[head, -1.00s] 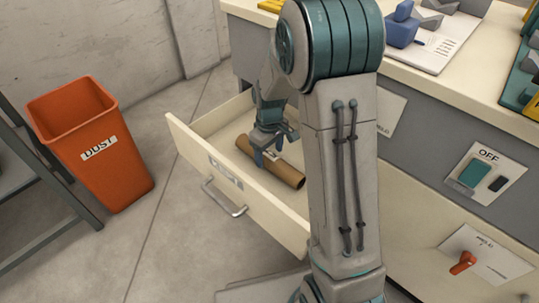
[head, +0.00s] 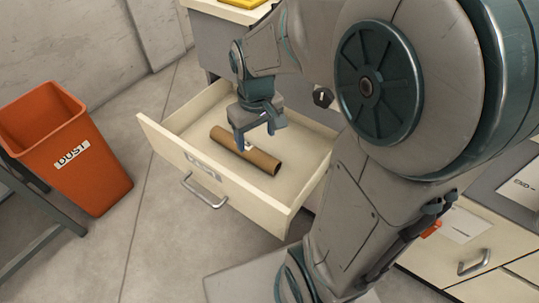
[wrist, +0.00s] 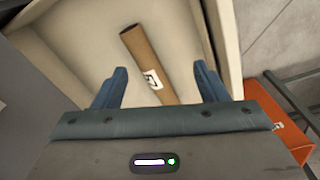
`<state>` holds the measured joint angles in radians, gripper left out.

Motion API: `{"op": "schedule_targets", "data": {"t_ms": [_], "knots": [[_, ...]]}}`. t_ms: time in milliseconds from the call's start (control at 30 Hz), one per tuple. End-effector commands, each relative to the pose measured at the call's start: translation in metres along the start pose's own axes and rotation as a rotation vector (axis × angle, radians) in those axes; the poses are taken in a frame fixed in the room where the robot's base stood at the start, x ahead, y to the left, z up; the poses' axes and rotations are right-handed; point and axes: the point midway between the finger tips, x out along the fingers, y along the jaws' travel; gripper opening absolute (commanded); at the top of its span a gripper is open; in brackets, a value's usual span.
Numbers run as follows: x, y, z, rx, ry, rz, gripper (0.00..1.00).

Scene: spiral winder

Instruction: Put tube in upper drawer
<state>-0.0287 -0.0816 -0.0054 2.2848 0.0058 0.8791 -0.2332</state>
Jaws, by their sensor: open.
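A brown cardboard tube (head: 262,160) with a white label lies inside the open upper drawer (head: 169,140). My gripper (head: 258,132) is just above the tube, apart from it, with its fingers spread. In the wrist view the tube (wrist: 143,55) lies on the drawer floor, running between and beyond the two blue fingers (wrist: 160,88). Its near end is hidden behind the gripper body. The fingers hold nothing.
An orange dust bin (head: 95,180) stands on the floor left of the drawer, beside a grey metal frame (head: 40,240). A cabinet with a lower handle (head: 474,263) is at the right. The drawer floor around the tube is clear.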

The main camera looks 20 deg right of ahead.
Motion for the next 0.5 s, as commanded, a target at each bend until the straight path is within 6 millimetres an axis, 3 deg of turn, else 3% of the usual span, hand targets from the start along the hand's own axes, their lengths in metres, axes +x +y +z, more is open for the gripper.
{"op": "schedule_targets", "data": {"t_ms": [33, 200, 333, 500], "knots": [[-0.006, -0.004, 0.018, 0.043, 0.012, 0.003, 0.66], [-0.013, -0.013, 0.062, 0.169, 0.032, 0.006, 0.66], [-0.014, -0.017, 0.080, 0.222, 0.039, 0.007, 0.66], [-0.013, -0.018, 0.086, 0.241, 0.040, 0.007, 0.66]]}}
